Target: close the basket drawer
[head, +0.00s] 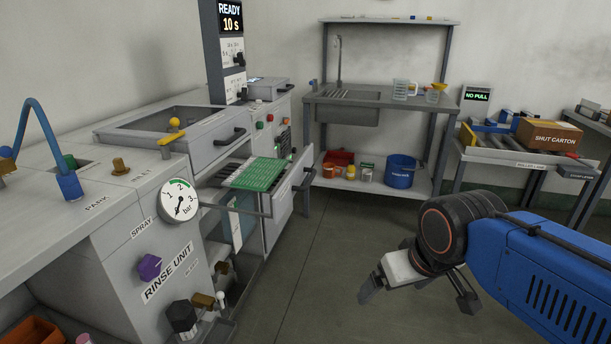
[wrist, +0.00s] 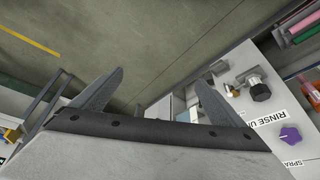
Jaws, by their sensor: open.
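The basket drawer (head: 280,214) stands pulled out from the front of the machine in the head view. Its pale front panel carries a dark handle (head: 304,179). Green circuit boards (head: 258,174) lie in the basket behind that front. My gripper (head: 419,294) is open and empty, at the lower right, apart from the drawer with floor showing between them. In the wrist view my gripper (wrist: 158,78) shows both fingers spread with nothing between them. The drawer cannot be clearly made out in the wrist view.
The rinse unit (head: 125,225) with a gauge (head: 178,201) and purple knob (head: 150,266) stands at left. A closed-looking lid (head: 170,132) is above the drawer. A sink bench (head: 375,98) with a blue bucket (head: 401,171) is behind. The middle floor (head: 335,245) is clear.

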